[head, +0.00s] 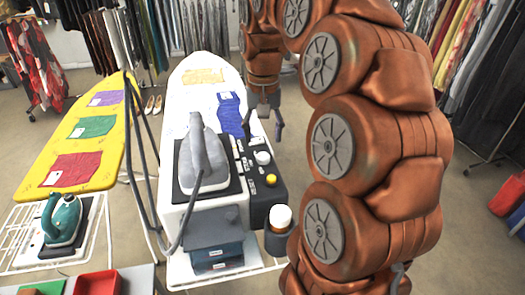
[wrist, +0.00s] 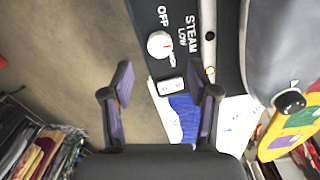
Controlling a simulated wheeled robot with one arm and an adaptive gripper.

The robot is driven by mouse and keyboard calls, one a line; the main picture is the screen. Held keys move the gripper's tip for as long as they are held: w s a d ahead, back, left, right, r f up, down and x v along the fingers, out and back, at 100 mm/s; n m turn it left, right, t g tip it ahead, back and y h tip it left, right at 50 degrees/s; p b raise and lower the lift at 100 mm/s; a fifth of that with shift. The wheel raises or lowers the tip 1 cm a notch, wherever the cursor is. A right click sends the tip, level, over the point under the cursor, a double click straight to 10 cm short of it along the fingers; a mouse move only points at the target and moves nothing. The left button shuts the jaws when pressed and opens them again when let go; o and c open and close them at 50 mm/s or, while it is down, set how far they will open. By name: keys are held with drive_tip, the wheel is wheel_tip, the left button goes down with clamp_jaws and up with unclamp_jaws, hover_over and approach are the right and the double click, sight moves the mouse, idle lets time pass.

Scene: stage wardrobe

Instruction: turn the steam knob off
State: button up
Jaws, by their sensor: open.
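The steam knob (wrist: 159,45) is a round white dial on the dark control panel in the wrist view. In the head view, a white knob (head: 262,158) is on the panel beside the grey iron (head: 202,160). My gripper (wrist: 167,84) is open and empty, its two purple-padded fingers apart. The knob appears ahead of the gap between them, untouched. In the head view my gripper (head: 264,124) hangs by the right edge of the white ironing board (head: 190,85).
A white rocker switch (wrist: 170,87) is near the knob. A blue cloth (head: 230,115) lies on the board. Bare floor is left of the panel in the wrist view.

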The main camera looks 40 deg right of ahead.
sight(263, 156)
drive_tip(key=shift+f+p, duration=0.55)
drive_tip(key=shift+f, duration=2.4)
clamp_jaws()
